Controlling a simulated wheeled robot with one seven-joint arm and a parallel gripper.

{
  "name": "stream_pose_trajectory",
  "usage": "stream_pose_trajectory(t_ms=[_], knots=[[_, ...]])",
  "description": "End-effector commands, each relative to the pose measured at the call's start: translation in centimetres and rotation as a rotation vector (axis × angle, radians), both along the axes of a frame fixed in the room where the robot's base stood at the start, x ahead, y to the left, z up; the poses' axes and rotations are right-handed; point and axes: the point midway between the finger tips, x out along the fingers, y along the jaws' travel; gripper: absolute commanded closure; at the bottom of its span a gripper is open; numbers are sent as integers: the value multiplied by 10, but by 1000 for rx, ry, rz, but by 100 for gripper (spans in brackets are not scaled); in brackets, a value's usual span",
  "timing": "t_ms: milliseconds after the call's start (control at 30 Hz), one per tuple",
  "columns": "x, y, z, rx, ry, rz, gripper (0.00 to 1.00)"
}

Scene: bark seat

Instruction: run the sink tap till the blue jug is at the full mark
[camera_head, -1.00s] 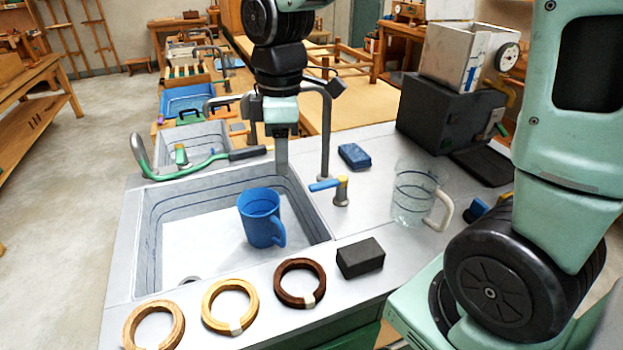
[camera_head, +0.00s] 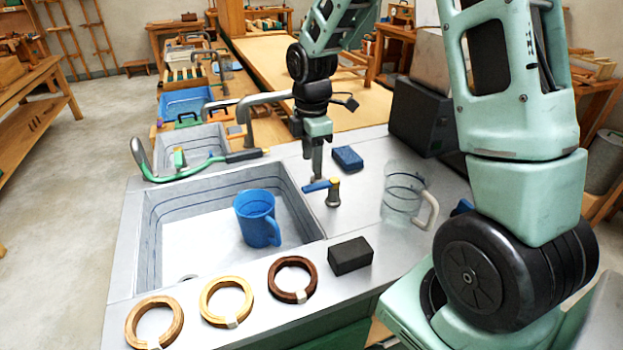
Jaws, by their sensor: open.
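The blue jug (camera_head: 256,220) stands upright on the floor of the metal sink (camera_head: 165,200), its handle to the right. Its water level cannot be told. The grey tap spout (camera_head: 262,98) arches over the sink, with no stream of water visible.
A clear jug (camera_head: 402,197) with a pale handle stands right of the lever. A blue sponge (camera_head: 347,158) lies behind it. A black block (camera_head: 350,256) and several wooden rings (camera_head: 292,280) lie along the front edge. A green-handled tool (camera_head: 190,172) lies along the sink's back-left edge.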

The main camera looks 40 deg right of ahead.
Motion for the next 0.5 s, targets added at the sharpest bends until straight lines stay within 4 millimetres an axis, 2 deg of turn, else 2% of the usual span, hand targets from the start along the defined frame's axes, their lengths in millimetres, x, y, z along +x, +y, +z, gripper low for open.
stream_pose_trajectory(t_ms=[33,200,333,500], knots=[[-1,1,-12,2,6,2,58],[-1,1,-43,1,5,1,58],[-1,1,-59,1,4,2,58],[-1,1,-68,1,2,1,58]])
